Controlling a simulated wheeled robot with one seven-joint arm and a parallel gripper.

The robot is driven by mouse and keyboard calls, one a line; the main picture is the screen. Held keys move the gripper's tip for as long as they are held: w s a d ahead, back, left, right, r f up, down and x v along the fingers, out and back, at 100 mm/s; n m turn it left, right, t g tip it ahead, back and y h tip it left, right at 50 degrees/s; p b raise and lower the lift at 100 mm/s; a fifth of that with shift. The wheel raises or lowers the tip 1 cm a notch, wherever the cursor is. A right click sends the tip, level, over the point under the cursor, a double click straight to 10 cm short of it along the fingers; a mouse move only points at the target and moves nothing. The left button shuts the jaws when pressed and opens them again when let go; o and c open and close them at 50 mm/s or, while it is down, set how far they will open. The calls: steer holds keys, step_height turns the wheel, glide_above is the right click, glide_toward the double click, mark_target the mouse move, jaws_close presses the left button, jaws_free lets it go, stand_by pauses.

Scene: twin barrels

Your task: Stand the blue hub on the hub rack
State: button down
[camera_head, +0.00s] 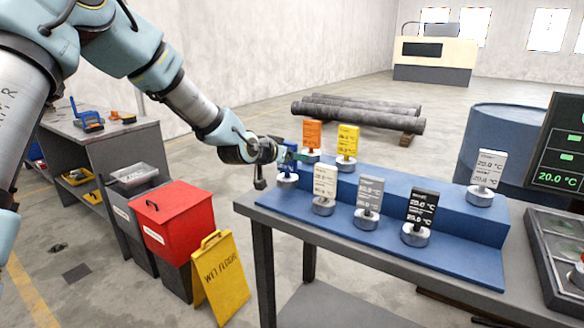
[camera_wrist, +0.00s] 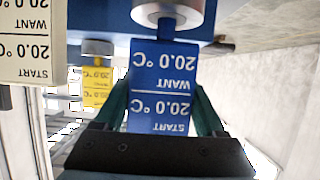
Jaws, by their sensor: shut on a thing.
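The blue hub (camera_wrist: 163,75), a blue tag with a printed label on a round silver base, is between my gripper's fingers. In the wrist view it appears upside down, base at the top. In the head view the blue hub (camera_head: 287,164) is partly hidden by my gripper (camera_head: 286,152), at the left end of the two-step blue hub rack (camera_head: 455,218). My gripper (camera_wrist: 160,112) is shut on its tag. The hub looks upright, with its base at or just above the rack; I cannot tell whether they touch.
Orange (camera_head: 312,135), yellow (camera_head: 347,142) and white (camera_head: 488,170) hubs stand on the back step. Cream (camera_head: 325,182), grey (camera_head: 369,194) and black (camera_head: 421,208) hubs stand on the front step. A monitor (camera_head: 562,140) stands right. A wet-floor sign (camera_head: 222,275) and red bin (camera_head: 180,222) stand left.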

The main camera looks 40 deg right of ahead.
mark_target(291, 167)
steer(key=shift+f+p, duration=0.4)
steer(key=shift+f, duration=1.35)
steer(key=shift+f, duration=0.1)
jaws_free()
steer(key=shift+f, duration=0.1)
steer(key=shift+a, duration=0.2)
steer(key=b+v, duration=0.2)
steer(key=v, duration=0.9)
steer(key=shift+a+r, duration=0.25)
steer(key=shift+r, duration=0.15)
steer(key=shift+a, duration=0.1)
